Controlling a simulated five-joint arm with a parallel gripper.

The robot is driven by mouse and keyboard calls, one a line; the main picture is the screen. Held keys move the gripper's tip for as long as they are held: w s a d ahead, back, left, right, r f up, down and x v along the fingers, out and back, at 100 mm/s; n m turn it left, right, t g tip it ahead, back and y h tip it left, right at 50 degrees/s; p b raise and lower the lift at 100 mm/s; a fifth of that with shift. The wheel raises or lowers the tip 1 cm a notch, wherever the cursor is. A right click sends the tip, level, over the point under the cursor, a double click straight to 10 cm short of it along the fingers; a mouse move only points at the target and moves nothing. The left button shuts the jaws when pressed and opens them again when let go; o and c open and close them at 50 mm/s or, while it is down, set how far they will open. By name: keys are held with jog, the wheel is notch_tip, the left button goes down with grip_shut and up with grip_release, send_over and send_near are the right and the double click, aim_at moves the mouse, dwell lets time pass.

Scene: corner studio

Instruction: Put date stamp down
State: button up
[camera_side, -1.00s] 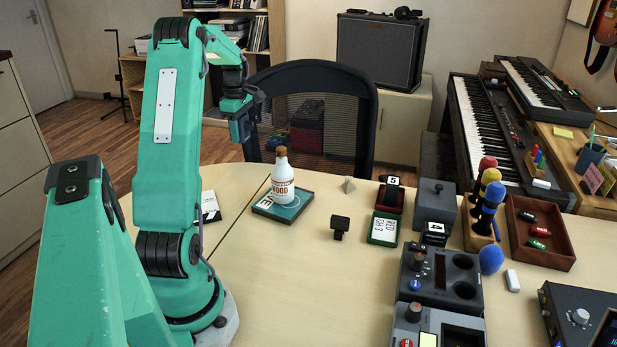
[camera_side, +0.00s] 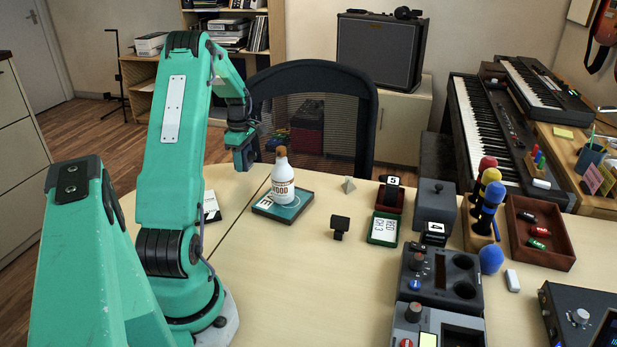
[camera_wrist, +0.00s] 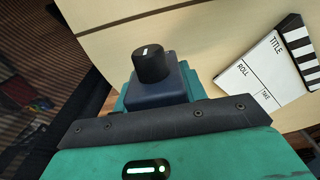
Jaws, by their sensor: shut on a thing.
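My gripper (camera_side: 241,152) is shut on the date stamp (camera_side: 243,160), a small dark blue block seen end-on in the side view. In the wrist view the stamp's dark blue body (camera_wrist: 165,92) and round black knob with a white mark (camera_wrist: 152,62) show between the teal jaws (camera_wrist: 158,84). My gripper holds it in the air, behind and left of the white bottle in the side view. The stamp's underside is not clear in either view.
The white bottle (camera_side: 283,185) stands on a teal book (camera_side: 267,207). A white clapper slate (camera_side: 210,207) lies left of it and shows in the wrist view (camera_wrist: 262,77). A small black object (camera_side: 340,226) stands right. Bare tabletop (camera_side: 280,265) lies in front.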

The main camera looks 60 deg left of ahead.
aim_at(245, 170)
jog(key=shift+f, duration=2.1)
jog(key=shift+f, duration=0.1)
jog(key=o, duration=1.1)
jog(key=shift+c, duration=0.2)
notch_tip(245, 170, up, 12)
jog(key=shift+r, duration=0.15)
jog(key=shift+d, duration=0.1)
